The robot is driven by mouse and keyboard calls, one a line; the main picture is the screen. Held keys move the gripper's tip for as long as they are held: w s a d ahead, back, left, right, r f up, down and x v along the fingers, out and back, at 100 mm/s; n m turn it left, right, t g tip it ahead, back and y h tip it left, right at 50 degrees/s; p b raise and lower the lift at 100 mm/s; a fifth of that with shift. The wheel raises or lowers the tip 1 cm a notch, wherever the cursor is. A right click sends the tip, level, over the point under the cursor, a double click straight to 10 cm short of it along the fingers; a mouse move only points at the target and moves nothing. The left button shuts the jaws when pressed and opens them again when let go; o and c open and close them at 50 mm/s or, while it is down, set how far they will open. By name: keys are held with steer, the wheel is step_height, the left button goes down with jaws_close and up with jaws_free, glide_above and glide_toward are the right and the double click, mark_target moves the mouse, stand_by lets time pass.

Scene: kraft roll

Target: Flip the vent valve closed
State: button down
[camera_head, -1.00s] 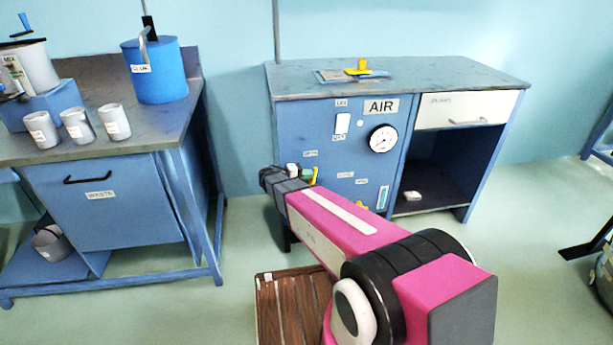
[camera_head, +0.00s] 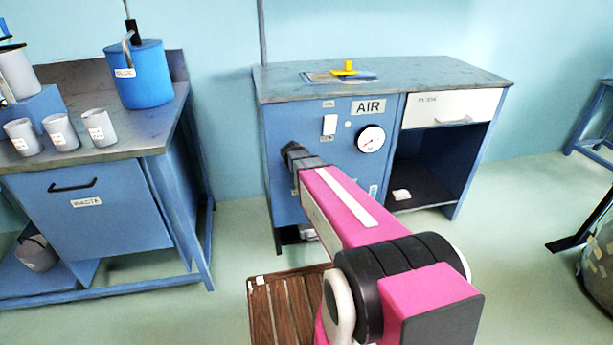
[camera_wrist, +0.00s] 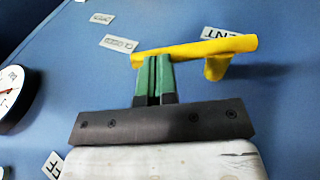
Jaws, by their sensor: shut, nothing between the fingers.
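The vent valve is a yellow lever (camera_wrist: 195,50) on the blue front panel (camera_wrist: 270,110) in the wrist view. It lies nearly level in that picture, with a short yellow stub under its right part. My gripper (camera_wrist: 153,62) is shut, its green fingertips together and empty, at the lever's left part. I cannot tell whether they touch it. A label partly reading "NT" (camera_wrist: 222,33) sits above the lever's right end. In the head view my pink arm and dark wrist cover the lever and the fingers, in front of the cabinet marked AIR (camera_head: 368,106).
A round gauge (camera_head: 371,139) and a white switch (camera_head: 330,124) are on the same panel. A yellow-handled piece (camera_head: 344,68) stands on the cabinet top. A bench with cups (camera_head: 100,127) and a blue canister (camera_head: 145,75) is at left. A wooden slatted platform (camera_head: 285,305) is on the floor.

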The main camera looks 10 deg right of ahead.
steer(key=d+f+y, duration=0.1)
steer(key=y, duration=0.1)
steer(key=d+f+y, duration=0.1)
steer(key=y, duration=0.1)
steer(key=shift+m+y, duration=0.3)
steer(key=shift+d+f, duration=0.2)
steer(key=shift+f, duration=0.2)
steer(key=shift+d+f, duration=0.1)
steer(key=shift+f, duration=0.1)
steer(key=d+v, duration=0.1)
steer(key=v, duration=1.3)
steer(key=shift+d+r, duration=0.2)
steer(key=shift+d, duration=0.1)
steer(key=s+a+f+g, duration=0.1)
steer(key=s+a+f, duration=0.3)
steer(key=s, duration=0.5)
steer(key=s+a+f+g+y, duration=0.1)
steer(key=s+a+f, duration=0.3)
steer(key=s, duration=0.5)
steer(key=shift+a+f, duration=0.4)
steer(key=shift+f, duration=0.3)
